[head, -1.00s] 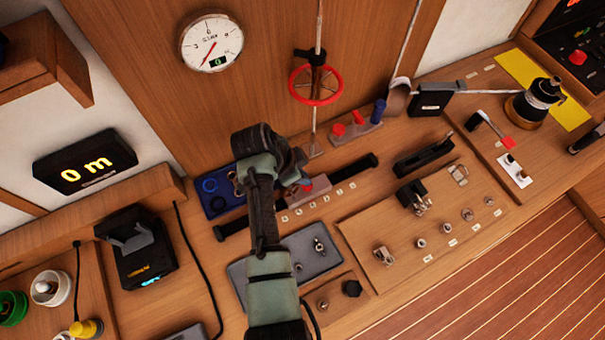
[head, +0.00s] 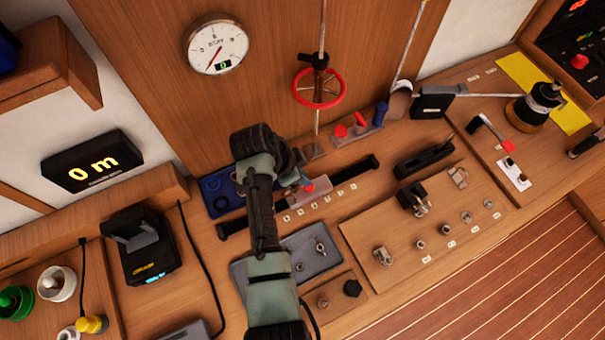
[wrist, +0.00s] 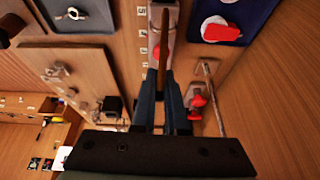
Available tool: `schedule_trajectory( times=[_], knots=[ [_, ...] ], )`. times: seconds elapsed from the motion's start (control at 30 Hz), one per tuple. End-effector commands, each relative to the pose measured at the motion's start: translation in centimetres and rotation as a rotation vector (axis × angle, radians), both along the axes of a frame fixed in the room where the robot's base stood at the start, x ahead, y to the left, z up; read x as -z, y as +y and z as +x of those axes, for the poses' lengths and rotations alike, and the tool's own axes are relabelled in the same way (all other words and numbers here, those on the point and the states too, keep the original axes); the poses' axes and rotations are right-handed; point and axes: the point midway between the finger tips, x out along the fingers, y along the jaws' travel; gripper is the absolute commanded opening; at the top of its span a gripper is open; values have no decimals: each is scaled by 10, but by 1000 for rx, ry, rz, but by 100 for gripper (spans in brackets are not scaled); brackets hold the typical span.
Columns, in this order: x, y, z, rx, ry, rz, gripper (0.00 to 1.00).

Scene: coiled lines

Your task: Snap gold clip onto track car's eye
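The track car (head: 310,190) is a small pale grey block with a red knob, sitting on a black track behind a row of small labels. It also shows at the top of the wrist view (wrist: 155,22), in line with the fingers. My gripper (wrist: 161,72) has two blue-grey fingers close together with a narrow brown-gold piece (wrist: 165,30) between and beyond them, which looks like the gold clip seen edge-on. In the head view my gripper (head: 296,178) is at the car's left side, partly hidden by my wrist. The car's eye cannot be made out.
A grey mat (head: 285,262) with small metal fittings lies in front of the track. A blue tray (head: 215,205) is at the track's left. Red levers (head: 345,130) and a red wheel (head: 319,88) stand behind. A board (head: 370,240) at right holds several shackles and rings.

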Motion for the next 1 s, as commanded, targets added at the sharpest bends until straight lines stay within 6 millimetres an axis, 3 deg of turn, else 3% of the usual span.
schedule_trajectory(
  times=[0.03,0.17,0.57,0.73,1.0],
  knots=[
    [0,0,0,0,-1,0,20],
    [0,0,0,0,-1,0,44],
    [-5,2,0,-1,-3,0,45],
    [-25,11,-3,-2,-5,1,45],
    [-79,32,-12,-2,-7,0,45]
  ],
)
